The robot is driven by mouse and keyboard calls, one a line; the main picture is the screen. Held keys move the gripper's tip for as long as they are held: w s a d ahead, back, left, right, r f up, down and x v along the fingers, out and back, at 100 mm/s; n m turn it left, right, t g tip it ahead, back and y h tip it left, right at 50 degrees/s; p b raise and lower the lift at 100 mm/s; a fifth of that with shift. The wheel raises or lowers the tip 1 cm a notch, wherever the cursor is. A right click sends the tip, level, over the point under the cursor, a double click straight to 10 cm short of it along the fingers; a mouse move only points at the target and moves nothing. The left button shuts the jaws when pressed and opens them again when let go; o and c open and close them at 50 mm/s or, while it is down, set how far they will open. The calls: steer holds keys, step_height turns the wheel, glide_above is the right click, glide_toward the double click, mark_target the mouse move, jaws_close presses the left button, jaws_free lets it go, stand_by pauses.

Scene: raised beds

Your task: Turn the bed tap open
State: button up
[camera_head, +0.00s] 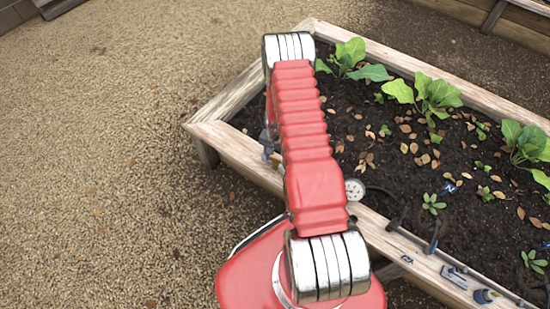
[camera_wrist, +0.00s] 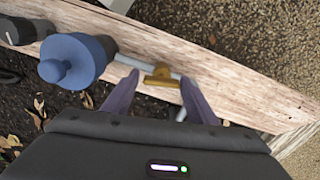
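The bed tap shows in the wrist view as a small brass piece (camera_wrist: 161,75) on a pale grey pipe along the wooden bed edge. My gripper (camera_wrist: 159,82) is open, with one purple-grey finger to the left of the brass piece and one to the right. The brass piece lies in the gap between the fingertips, and I cannot tell whether either finger touches it. A blue round knob-like fitting (camera_wrist: 76,61) sits left of the fingers on the same line. In the head view my red arm covers most of the tap area and hides my gripper.
The raised bed's timber rim (camera_head: 232,150) frames dark soil with several leafy plants (camera_head: 432,94). A round dial gauge (camera_head: 355,190) stands by the rim, right of my arm. Small fittings (camera_head: 455,277) lie along the near rim. Gravel (camera_head: 110,180) at left is clear.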

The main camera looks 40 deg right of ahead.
mark_target(276, 159)
steer(key=o, duration=0.4)
steer(key=shift+w, duration=0.1)
steer(key=shift+w+r, duration=0.1)
steer(key=shift+r, duration=0.35)
step_height(276, 159, up, 13)
steer(key=shift+f, duration=0.1)
stand_by(0.5)
